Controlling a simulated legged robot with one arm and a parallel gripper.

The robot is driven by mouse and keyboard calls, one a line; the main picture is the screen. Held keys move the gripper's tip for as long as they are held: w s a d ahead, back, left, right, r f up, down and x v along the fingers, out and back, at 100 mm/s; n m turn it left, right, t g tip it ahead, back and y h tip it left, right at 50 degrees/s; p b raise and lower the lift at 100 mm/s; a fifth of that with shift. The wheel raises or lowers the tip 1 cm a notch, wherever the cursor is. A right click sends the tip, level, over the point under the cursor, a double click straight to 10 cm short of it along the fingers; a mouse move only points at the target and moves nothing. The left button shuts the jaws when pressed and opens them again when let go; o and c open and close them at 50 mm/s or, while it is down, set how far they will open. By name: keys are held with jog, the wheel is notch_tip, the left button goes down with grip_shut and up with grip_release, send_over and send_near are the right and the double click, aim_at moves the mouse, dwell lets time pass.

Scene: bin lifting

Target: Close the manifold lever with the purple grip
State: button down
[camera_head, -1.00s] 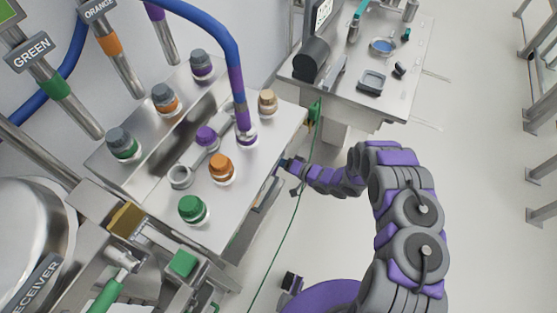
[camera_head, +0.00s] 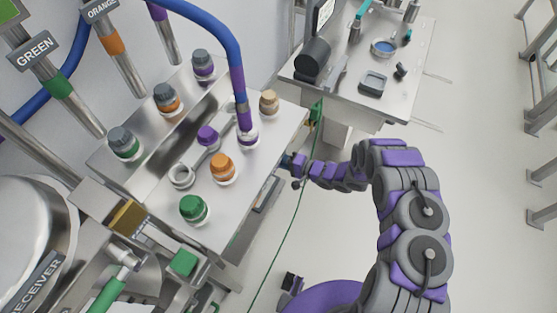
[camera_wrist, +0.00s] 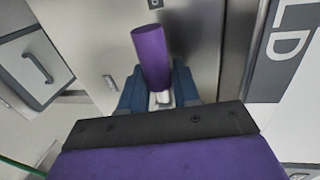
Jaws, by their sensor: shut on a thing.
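The purple grip (camera_wrist: 151,58) is a purple cylinder standing up between my gripper's fingers in the wrist view, on a pale metal stem. My gripper (camera_wrist: 158,88) has two blue fingers closed around the grip's lower end. In the head view my gripper (camera_head: 287,163) is small and low beside the right side of the metal bench (camera_head: 245,205). The purple grip cannot be made out there. The rest of the lever is hidden behind my fingers and wrist.
Green (camera_head: 194,209), orange (camera_head: 222,167) and purple (camera_head: 208,137) caps sit on the bench top. A blue hose (camera_head: 222,35) ends there. A green cable (camera_head: 289,240) hangs to the floor. A second table (camera_head: 400,105) stands behind.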

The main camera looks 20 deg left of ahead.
jog(key=shift+w+d, duration=0.15)
jog(key=shift+w, duration=0.15)
jog(key=c, duration=1.3)
grip_release()
jog(key=o, duration=0.3)
jog(key=shift+f, duration=0.1)
jog(key=shift+o, duration=0.2)
jog(key=shift+s, duration=0.1)
jog(key=p+v, duration=0.1)
jog(key=v, duration=1.6)
jog(key=shift+p, duration=0.4)
